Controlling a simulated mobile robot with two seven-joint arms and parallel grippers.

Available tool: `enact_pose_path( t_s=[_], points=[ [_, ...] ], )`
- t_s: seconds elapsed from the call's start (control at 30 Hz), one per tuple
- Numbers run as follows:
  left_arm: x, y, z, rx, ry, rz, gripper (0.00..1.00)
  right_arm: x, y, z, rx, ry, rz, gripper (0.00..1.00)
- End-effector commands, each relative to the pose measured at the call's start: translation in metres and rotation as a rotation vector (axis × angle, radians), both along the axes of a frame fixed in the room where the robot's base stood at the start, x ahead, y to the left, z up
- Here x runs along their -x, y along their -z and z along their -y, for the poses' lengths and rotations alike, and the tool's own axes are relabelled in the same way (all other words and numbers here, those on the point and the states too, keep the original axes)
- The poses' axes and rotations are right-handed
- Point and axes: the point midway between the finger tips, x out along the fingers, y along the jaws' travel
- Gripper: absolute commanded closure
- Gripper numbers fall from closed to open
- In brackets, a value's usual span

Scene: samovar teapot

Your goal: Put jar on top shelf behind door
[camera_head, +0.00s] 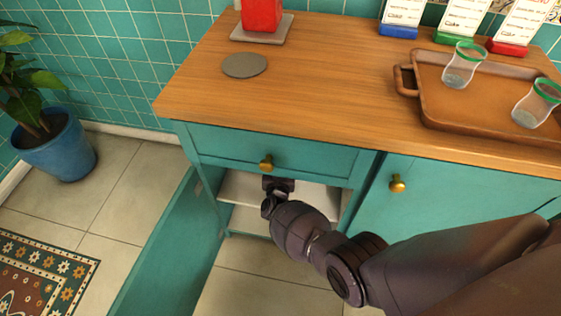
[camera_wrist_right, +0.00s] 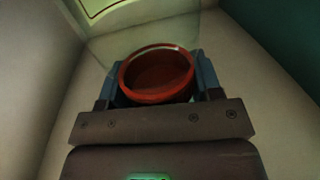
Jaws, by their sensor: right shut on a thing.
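My right arm reaches into the open compartment below the drawer, and my right gripper (camera_head: 277,184) is at the front of it in the head view. In the right wrist view, my right gripper (camera_wrist_right: 158,82) is shut on a clear jar with a red rim (camera_wrist_right: 157,98), a finger on each side. The head view does not show this jar. I cannot tell whether it touches the top shelf (camera_head: 238,189). The teal door (camera_head: 165,250) stands wide open on the left. My left gripper is not in view.
Pale compartment walls (camera_wrist_right: 35,75) surround the gripper closely. A brass-knobbed drawer (camera_head: 235,152) is shut above, and a closed door (camera_head: 450,205) is at right. The countertop holds a tray (camera_head: 415,75) with two green-rimmed jars (camera_head: 463,65), a grey disc (camera_head: 244,65) and a red object (camera_head: 262,14).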

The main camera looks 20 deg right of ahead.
Motion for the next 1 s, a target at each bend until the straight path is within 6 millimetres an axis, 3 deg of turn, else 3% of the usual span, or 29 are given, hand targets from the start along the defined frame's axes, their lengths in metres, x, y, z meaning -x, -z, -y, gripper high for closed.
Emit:
enact_pose_path(
  t_s=[0.03,0.07,0.2,0.6,1.0],
  points=[
    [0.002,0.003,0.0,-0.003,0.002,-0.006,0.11,0.001,0.004,0.0,0.0,0.0,-0.002,1.0],
    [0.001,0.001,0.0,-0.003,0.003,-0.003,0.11,0.001,0.003,0.0,0.0,0.0,-0.002,0.37],
    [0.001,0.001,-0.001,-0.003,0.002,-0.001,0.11,0.0,0.002,0.0,0.0,0.0,-0.001,0.16],
    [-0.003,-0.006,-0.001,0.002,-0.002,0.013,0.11,0.0,-0.006,0.0,0.0,0.0,0.002,0.16],
    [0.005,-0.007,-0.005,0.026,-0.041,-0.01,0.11,0.063,-0.006,-0.032,-0.002,0.001,0.003,0.16]
  ],
)
